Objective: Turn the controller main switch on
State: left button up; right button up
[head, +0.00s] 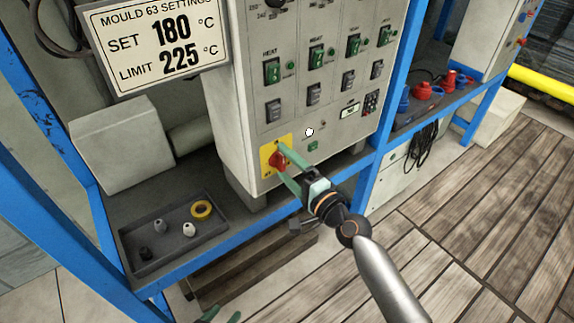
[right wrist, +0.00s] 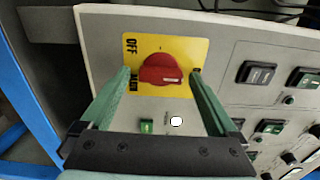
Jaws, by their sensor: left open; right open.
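The controller main switch is a red rotary knob (head: 277,161) on a yellow plate (head: 267,150) at the lower left of the grey controller (head: 225,110). In the right wrist view the knob (right wrist: 160,69) lies lengthwise across the picture, a white mark near its right end. "OFF" reads at the plate's upper left; lettering at the right is partly hidden by a finger. My right gripper (head: 281,159) is open, its green fingers on either side of the knob; contact cannot be told. My left gripper (head: 220,315) is open and empty at the bottom edge, mostly out of view.
A dark tray (head: 150,262) with a yellow ring and small parts sits on the shelf below left. Heater switches (head: 272,70) sit above the knob. A sign (head: 160,42) reads set 180, limit 225 °C. Blue posts (head: 388,90) frame the controller. The wooden floor (head: 480,220) is clear at right.

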jog(key=v, duration=1.2)
jog(key=shift+s+d, duration=0.15)
jog(key=shift+s, duration=0.05)
pick_arm(q)
jog(key=shift+w+r, duration=0.1)
pick_arm(e)
jog(key=s+d+f+n+g+h, duration=0.3)
jog(key=s+f+n+h, duration=0.1)
jog(key=s+f+n, duration=0.4)
jog(key=s+d+f+n+g+h, duration=0.3)
jog(key=s+f+n, duration=0.2)
jog(key=s+f, duration=0.45)
pick_arm(q)
jog(key=s+a+r+p, duration=0.1)
jog(key=a+r+p, duration=0.2)
jog(key=r+p, duration=0.9)
jog(key=p, duration=0.4)
jog(key=shift+s+n+y, duration=0.3)
jog(key=shift+y, duration=0.1)
pick_arm(e)
jog(key=d+r+h, duration=0.1)
jog(key=d+r, duration=0.2)
jog(key=r, duration=0.7)
jog(key=shift+s+r+t, duration=0.15)
jog(key=shift+s+t, duration=0.15)
jog(key=shift+t, duration=0.1)
pick_arm(q)
jog(key=shift+f, duration=0.1)
pick_arm(e)
jog(key=shift+d, duration=0.1)
